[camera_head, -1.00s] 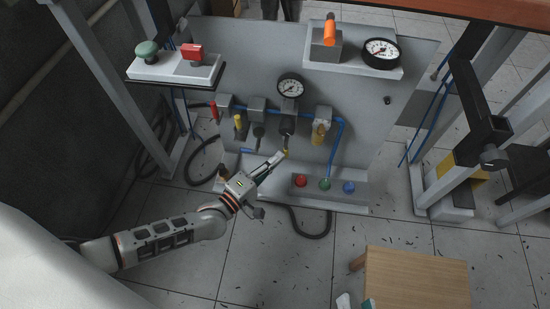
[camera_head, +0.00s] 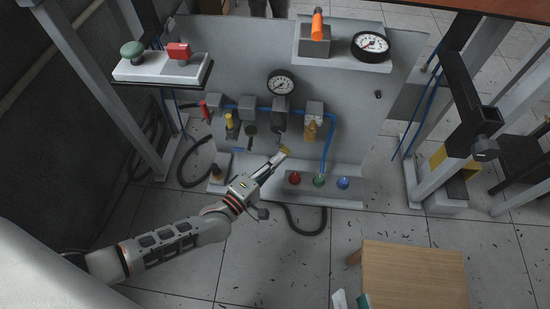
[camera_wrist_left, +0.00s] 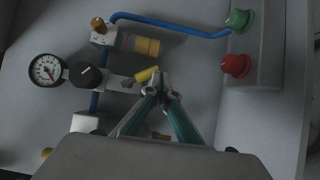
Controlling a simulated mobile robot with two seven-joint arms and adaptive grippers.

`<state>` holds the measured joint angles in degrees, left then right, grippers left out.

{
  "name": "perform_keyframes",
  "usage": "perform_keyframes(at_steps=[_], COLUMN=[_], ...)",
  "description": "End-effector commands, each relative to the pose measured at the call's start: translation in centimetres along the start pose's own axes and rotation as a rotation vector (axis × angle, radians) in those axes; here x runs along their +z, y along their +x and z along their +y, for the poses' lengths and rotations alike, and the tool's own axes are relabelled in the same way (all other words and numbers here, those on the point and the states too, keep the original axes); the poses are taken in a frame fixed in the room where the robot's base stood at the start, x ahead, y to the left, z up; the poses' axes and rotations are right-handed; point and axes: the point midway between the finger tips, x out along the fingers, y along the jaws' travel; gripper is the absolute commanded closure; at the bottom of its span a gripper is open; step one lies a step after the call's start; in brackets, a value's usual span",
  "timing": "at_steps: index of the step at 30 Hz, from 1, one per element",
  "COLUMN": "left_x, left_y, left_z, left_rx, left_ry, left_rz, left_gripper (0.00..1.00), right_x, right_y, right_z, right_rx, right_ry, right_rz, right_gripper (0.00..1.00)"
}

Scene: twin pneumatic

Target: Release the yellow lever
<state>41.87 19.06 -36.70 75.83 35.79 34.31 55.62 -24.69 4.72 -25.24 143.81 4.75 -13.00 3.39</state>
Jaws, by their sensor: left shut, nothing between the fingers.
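A small yellow lever end (camera_head: 286,149) shows at the tips of my left gripper, below the middle regulator on the grey panel. In the left wrist view this yellow piece (camera_wrist_left: 146,75) lies just beside the closed tips, not between them. My left gripper (camera_head: 281,156) is shut and empty; its fingers also meet in the left wrist view (camera_wrist_left: 163,82). Whether the tips touch the yellow piece I cannot tell. Another yellow handle (camera_head: 229,121) stands further left on the panel. My right gripper (camera_head: 351,301) shows only as two separated fingertips at the bottom edge.
A gauge (camera_head: 281,83), a red handle (camera_head: 205,110) and a brass-coloured bowl (camera_head: 311,130) are close by on the panel. Red (camera_head: 295,178), green (camera_head: 319,181) and blue (camera_head: 343,184) buttons sit right of my left gripper. A wooden stool (camera_head: 415,275) stands in front.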

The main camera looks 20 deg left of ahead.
Motion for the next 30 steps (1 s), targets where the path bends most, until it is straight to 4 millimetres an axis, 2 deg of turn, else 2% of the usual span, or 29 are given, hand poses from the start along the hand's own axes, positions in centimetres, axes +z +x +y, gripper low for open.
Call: perform_keyframes(at_steps=[30], left_x=[1.01], left_y=[0.73], left_z=[0.33], left_rx=[0.002], left_ry=[0.000], left_rz=[0.000], left_gripper=[1.00], right_x=[-0.02], right_y=[-0.10], right_z=[0.09], right_rx=[-0.003], right_ry=[-0.023], right_rz=[-0.004], right_gripper=[0.73])
